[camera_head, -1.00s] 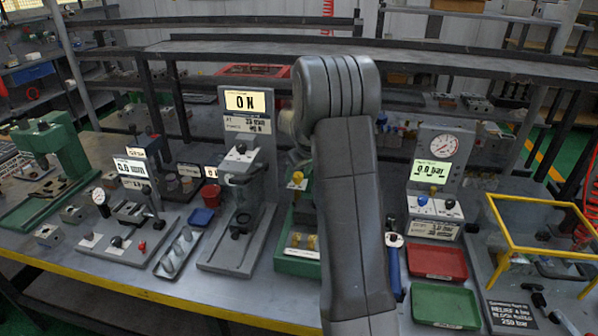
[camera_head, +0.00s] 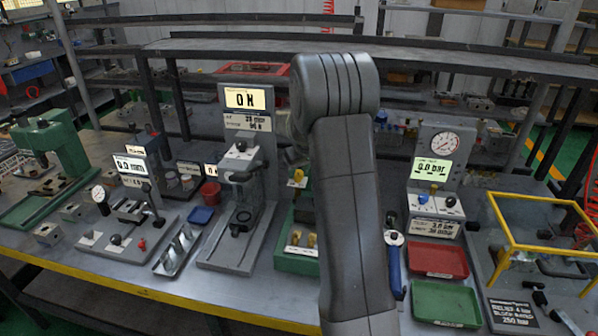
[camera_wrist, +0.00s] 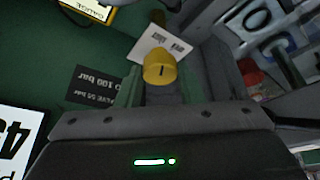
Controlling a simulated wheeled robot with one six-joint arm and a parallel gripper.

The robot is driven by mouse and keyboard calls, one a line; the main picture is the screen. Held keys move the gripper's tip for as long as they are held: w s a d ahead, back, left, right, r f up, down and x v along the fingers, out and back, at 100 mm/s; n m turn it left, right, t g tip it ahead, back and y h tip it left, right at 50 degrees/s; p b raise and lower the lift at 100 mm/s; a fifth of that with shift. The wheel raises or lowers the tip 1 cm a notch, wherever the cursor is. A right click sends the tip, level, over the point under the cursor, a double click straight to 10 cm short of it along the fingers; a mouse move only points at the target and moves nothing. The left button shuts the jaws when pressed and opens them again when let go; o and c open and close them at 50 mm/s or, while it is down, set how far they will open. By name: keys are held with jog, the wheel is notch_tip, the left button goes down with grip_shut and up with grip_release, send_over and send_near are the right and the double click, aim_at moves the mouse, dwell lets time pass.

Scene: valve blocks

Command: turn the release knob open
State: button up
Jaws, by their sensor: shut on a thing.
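A yellow knob (camera_wrist: 159,68) with a short dark mark on its top shows in the wrist view, on a green fixture (camera_wrist: 125,45) with a white label beside it. The fingers partly cover the knob's lower part. In the head view my arm hides the gripper and much of the green fixture (camera_head: 297,263). A yellow knob (camera_head: 297,178) shows left of the arm there; I cannot tell if it is the same one.
A gauge panel (camera_head: 437,170) reading 0.0 bar stands right of my arm, with a red tray (camera_head: 438,261) and a green tray (camera_head: 445,304) in front. A yellow frame (camera_head: 540,203) stands further right. A grey test stand (camera_head: 244,130) is on the left.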

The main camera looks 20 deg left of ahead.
jog(key=m, duration=0.1)
jog(key=m+t+h+b, duration=0.1)
jog(key=m, duration=0.1)
jog(key=shift+s+a+f+m, duration=0.1)
jog(key=shift+a+f+m, duration=0.05)
jog(key=shift+m, duration=0.15)
jog(key=m+h+b, duration=0.1)
jog(key=m+b, duration=0.1)
jog(key=m, duration=0.1)
jog(key=shift+a+m+t, duration=0.1)
jog(key=shift+m+t, duration=0.2)
jog(key=m+h+b, duration=0.2)
jog(key=m, duration=0.3)
jog(key=shift+a+b, duration=0.15)
jog(key=shift+b, duration=0.2)
jog(key=shift+m, duration=0.3)
jog(key=o, duration=1)
jog(key=shift+h, duration=0.3)
jog(key=shift+c, duration=0.2)
jog(key=shift+r, duration=0.25)
jog(key=d+v, duration=0.1)
jog(key=v, duration=1.2)
jog(key=shift+s+a+r, duration=0.2)
jog(key=shift+a+r, duration=0.1)
jog(key=shift+a, duration=0.15)
jog(key=shift+f, duration=0.15)
